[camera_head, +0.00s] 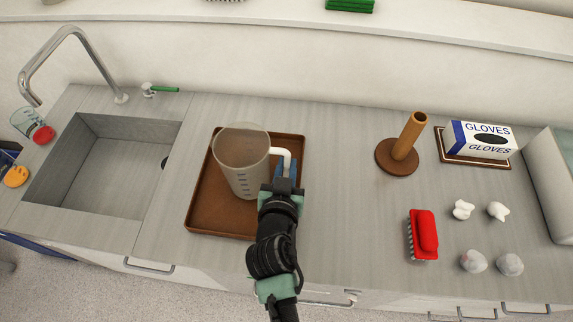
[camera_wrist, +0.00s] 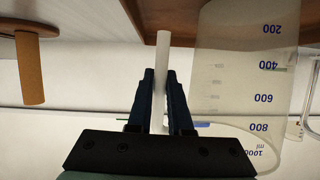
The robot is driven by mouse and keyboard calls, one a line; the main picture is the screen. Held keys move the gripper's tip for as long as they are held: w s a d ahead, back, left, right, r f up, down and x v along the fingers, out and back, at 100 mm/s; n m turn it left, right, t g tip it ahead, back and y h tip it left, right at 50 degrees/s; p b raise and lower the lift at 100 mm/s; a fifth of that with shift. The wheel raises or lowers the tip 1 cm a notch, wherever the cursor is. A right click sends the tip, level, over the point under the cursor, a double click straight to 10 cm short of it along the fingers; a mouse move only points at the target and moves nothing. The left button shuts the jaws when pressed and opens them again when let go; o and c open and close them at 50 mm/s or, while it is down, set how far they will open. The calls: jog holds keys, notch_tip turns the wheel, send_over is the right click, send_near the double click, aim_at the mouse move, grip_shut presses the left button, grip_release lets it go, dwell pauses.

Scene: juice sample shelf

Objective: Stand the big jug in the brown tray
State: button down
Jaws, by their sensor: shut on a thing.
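The big jug (camera_head: 240,170) is clear grey with a white handle and volume marks. It is upright over the brown tray (camera_head: 212,218), inside its outline in the head view. My gripper (camera_head: 284,172) is at the jug's right side, shut on the white handle. In the wrist view, which appears upside down, my gripper's fingers (camera_wrist: 160,85) close on both sides of the handle and the jug wall (camera_wrist: 235,85) is beside them. The tray (camera_wrist: 180,14) shows at the top there. The jug's base is out of that view, so I cannot tell whether it touches the tray.
A sink (camera_head: 105,170) with a tap is left of the tray. To the right are a brown peg stand (camera_head: 400,152), a glove box (camera_head: 482,140), a red brush (camera_head: 423,234) and several small white and grey lumps. The counter between tray and stand is clear.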

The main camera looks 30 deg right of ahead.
jog(key=shift+f, duration=0.1)
jog(key=c, duration=0.8)
grip_release()
jog(key=shift+c, duration=0.2)
jog(key=shift+r, duration=0.25)
jog(key=shift+s+a, duration=0.2)
jog(key=shift+s, duration=0.1)
jog(key=b+v, duration=0.1)
jog(key=v, duration=1)
jog(key=shift+b, duration=0.4)
jog(key=shift+r, duration=0.15)
